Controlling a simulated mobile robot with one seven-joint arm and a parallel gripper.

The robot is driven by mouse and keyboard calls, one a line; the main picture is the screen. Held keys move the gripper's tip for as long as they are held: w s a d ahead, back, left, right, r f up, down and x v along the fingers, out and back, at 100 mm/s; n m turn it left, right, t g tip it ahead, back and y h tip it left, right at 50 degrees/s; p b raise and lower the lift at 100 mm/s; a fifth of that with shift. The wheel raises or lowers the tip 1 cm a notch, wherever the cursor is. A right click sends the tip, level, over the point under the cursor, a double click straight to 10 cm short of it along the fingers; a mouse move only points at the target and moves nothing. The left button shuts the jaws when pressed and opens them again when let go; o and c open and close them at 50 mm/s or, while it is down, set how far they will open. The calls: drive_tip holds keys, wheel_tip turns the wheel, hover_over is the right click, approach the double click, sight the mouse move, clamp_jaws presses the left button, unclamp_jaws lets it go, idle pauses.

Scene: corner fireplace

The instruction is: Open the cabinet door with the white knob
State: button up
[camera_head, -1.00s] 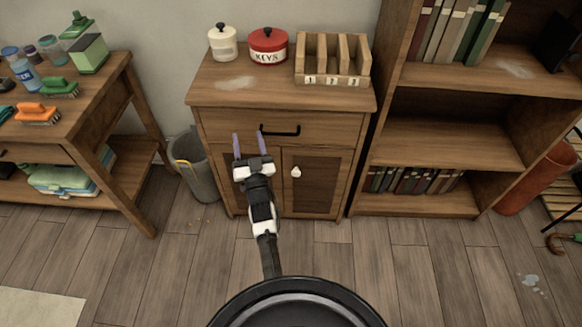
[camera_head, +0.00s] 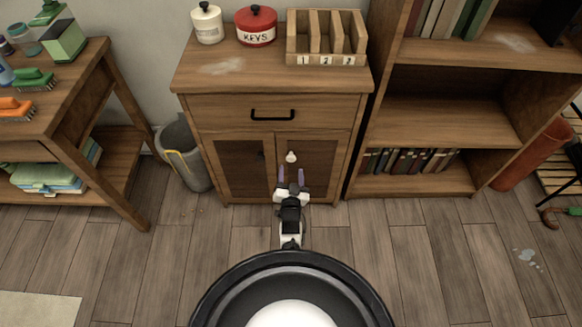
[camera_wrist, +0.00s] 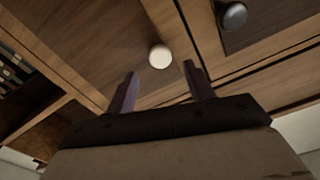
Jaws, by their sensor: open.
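The wooden cabinet (camera_head: 205,90) has a drawer above two shut doors with dark panels. The white knob (camera_head: 291,156) sits on the right door (camera_head: 318,166), near its upper inner edge. In the wrist view the white knob (camera_wrist: 160,57) is ahead of my fingertips, between their lines. A dark knob (camera_head: 262,154) on the left door also shows in the wrist view (camera_wrist: 233,16). My gripper (camera_head: 291,173) is open and empty, with two purple fingers just below the white knob in the head view. In the wrist view my gripper (camera_wrist: 161,78) appears apart from the knob.
The drawer has a black handle (camera_head: 272,115). A grey bin (camera_head: 182,155) stands left of the cabinet, beside a workbench (camera_head: 95,85). A bookshelf (camera_head: 437,110) stands close on the right.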

sight(291, 160)
drive_tip(key=shift+w+b, duration=0.9)
drive_tip(key=shift+w, duration=1.45)
clamp_jaws()
